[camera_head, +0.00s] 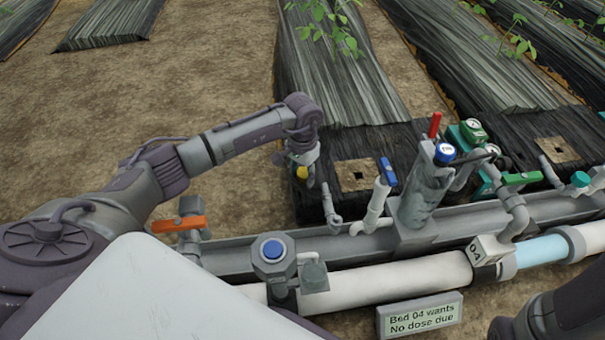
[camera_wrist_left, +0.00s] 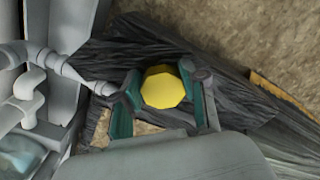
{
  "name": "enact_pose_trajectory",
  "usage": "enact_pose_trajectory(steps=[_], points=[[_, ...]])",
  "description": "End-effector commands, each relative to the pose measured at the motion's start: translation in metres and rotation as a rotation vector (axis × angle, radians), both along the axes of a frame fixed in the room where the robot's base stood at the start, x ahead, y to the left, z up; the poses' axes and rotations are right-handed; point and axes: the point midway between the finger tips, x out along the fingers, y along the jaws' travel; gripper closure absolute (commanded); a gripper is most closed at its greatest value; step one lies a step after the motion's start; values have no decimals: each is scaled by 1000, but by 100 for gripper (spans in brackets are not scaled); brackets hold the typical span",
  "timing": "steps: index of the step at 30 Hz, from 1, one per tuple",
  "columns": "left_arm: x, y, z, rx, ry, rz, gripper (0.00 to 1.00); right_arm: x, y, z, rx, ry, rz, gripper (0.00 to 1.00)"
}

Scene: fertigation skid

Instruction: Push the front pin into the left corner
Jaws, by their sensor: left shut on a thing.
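The pin's yellow faceted head (camera_head: 302,172) shows just under my left gripper (camera_head: 303,160) in the head view. In the left wrist view the yellow head (camera_wrist_left: 163,88) sits between the two teal fingers of my left gripper (camera_wrist_left: 163,100), which is shut on it. The pin's shaft and tip are hidden, so I cannot tell whether the tip touches the film. The pin is over the left edge of the black film (camera_head: 312,203), which has a square planting hole (camera_head: 357,175). My right gripper is not in view.
A grey trough (camera_head: 345,243) and white pipe (camera_head: 390,276) run across the front, with an orange-handled valve (camera_head: 180,224), a blue-topped fitting (camera_head: 272,249) and a blue-handled valve (camera_head: 388,171). A grey canister (camera_head: 425,190) stands right. Bare soil (camera_head: 245,195) lies left of the film.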

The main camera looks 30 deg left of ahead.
Motion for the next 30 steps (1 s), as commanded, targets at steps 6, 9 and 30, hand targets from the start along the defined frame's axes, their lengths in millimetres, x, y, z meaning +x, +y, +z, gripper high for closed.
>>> enact_pose_trajectory(steps=[6,9,30], points=[[-2,1,1,1,-1,0,90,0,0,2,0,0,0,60],[-2,0,0,0,-1,0,90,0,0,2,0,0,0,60],[-2,1,-12,0,0,0,51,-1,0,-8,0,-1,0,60]])
